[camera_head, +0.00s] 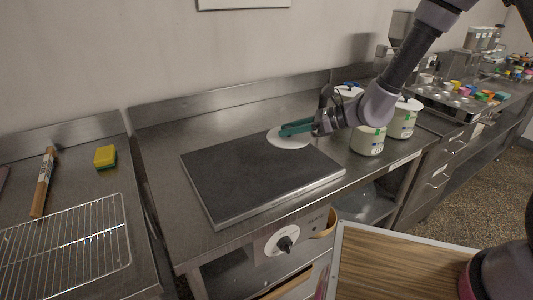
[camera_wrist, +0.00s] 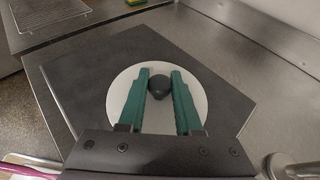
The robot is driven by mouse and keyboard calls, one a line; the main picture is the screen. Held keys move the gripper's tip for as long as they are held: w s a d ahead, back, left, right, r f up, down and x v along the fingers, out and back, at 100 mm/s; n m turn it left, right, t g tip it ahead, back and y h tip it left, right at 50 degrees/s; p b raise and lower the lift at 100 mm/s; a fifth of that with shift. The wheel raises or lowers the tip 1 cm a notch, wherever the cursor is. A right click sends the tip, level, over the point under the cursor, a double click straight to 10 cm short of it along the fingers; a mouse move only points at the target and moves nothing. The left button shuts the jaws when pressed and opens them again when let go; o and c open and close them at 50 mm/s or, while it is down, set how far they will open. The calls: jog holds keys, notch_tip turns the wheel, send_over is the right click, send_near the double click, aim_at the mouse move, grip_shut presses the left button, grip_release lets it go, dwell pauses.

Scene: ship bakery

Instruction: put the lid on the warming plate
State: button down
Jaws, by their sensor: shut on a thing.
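The warming plate (camera_head: 240,178) is a flat dark slab on the steel counter, with a bare top in the head view. The lid (camera_head: 291,141) is a white disc with a black knob, at the plate's far right edge in that view. My gripper (camera_head: 284,131) is shut on the lid's knob, with teal fingers pointing left. In the wrist view, the knob (camera_wrist: 159,86) sits between the fingertips (camera_wrist: 159,73), and the white disc (camera_wrist: 120,97) lies against the dark plate (camera_wrist: 80,80) behind it. I cannot tell how high the lid is above the plate.
White canisters (camera_head: 367,141) stand right of the plate, close under my arm. A wire rack (camera_head: 75,240), a rolling pin (camera_head: 44,182) and a yellow-green sponge (camera_head: 105,157) lie on the left counter. Bare steel lies behind the plate.

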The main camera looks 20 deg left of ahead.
aim_at(288, 160)
jog(key=shift+f, duration=3.6)
jog(key=shift+f, duration=0.15)
jog(key=c, duration=0.6)
grip_release()
